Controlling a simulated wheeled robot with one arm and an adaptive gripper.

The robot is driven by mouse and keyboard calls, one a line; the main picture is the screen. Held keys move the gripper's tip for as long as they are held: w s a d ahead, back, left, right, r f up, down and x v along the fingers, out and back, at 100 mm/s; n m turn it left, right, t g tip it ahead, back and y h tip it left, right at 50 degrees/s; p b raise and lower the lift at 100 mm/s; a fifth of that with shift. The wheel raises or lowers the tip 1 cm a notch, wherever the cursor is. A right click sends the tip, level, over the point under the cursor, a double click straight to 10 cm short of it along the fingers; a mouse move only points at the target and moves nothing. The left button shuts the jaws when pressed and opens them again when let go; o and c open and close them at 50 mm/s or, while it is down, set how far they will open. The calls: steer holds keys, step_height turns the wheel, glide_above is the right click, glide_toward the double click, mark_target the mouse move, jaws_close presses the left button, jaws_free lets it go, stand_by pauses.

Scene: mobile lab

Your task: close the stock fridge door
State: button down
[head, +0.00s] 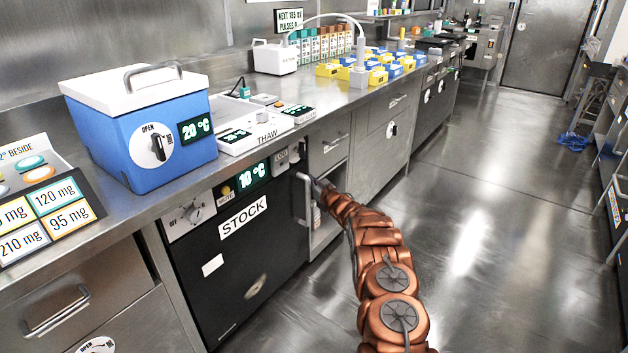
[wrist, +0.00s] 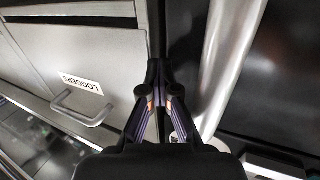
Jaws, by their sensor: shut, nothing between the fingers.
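The stock fridge door (head: 240,270) is a black panel with a white STOCK label, under the counter at the left in the head view. A pale vertical handle (head: 304,200) stands at its right side. To the right of the handle, a narrow gap shows a light interior with a small bottle, so the door looks ajar. My gripper (head: 320,185) is by the handle's upper end. In the wrist view my gripper (wrist: 160,95) is shut and empty, left of the handle (wrist: 230,60) and the black door (wrist: 290,70). Whether it touches the door cannot be told.
The steel counter above carries a blue cooler box (head: 145,140), a THAW unit (head: 258,132) and colored bins (head: 350,75). A drawer labelled LOGGERS (wrist: 100,85) is at the left in the wrist view.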

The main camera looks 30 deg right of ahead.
steer(key=shift+w+a+r+n+y, duration=0.2)
steer(key=shift+w+a+r, duration=0.15)
steer(key=shift+a+r, duration=0.2)
steer(key=shift+w+a+r+n+y, duration=0.1)
steer(key=shift+w+a+r+y, duration=0.1)
steer(key=shift+w+a+r, duration=0.3)
steer(key=shift+s+f, duration=0.1)
steer(key=shift+s, duration=0.1)
steer(key=shift+s+d+f, duration=0.15)
steer(key=shift+d, duration=0.1)
steer(key=s+d+p, duration=0.1)
steer(key=s+d, duration=0.2)
steer(key=s, duration=0.4)
steer(key=s+d+f+p, duration=0.1)
steer(key=s+d, duration=0.3)
steer(key=s, duration=0.3)
steer(key=shift+f+h, duration=0.3)
steer(key=shift+h, duration=0.1)
